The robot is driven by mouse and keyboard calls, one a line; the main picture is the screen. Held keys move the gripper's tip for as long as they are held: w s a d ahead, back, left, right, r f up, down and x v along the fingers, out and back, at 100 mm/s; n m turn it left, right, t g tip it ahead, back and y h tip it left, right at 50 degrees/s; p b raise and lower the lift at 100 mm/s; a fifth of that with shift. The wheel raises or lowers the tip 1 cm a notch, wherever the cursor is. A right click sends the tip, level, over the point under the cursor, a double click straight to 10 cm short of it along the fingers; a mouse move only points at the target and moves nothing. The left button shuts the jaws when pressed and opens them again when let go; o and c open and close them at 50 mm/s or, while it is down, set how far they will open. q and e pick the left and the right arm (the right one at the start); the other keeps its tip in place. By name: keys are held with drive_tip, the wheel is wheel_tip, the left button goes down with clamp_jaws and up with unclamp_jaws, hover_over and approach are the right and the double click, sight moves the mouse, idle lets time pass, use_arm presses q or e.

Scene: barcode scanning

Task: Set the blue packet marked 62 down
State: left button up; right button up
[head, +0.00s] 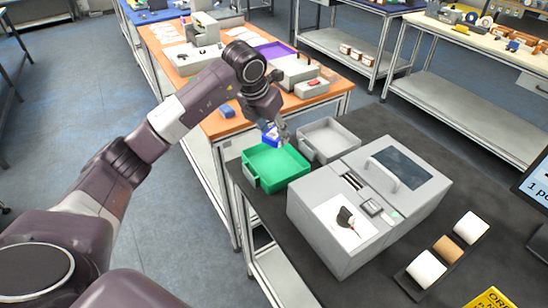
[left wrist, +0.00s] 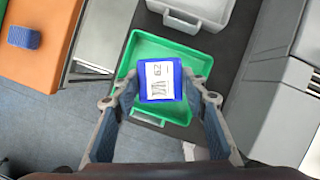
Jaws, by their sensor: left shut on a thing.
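A blue packet (left wrist: 160,80) with a white label marked 62 is held between the fingers of my left gripper (left wrist: 160,97), which is shut on it. In the head view the packet (head: 270,136) shows at the tip of my left gripper (head: 275,133), just above the back of the green tray (head: 278,178). In the left wrist view the green tray (left wrist: 202,60) lies behind and below the packet. The tray's visible floor looks empty; the packet and fingers hide part of it. My right gripper is not in view.
A grey tray (head: 328,138) stands right beside the green one. A large grey machine (head: 370,205) stands to the right on the dark table. Another blue packet (head: 227,112) lies on the orange table. Label rolls (head: 427,268) sit at the front right.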

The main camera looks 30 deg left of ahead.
sight(276, 166)
use_arm(q)
wheel_tip(276, 166, down, 11)
drive_tip(key=shift+r+p, duration=0.1)
drive_tip(key=shift+p, duration=0.95)
drive_tip(key=o, duration=1.3)
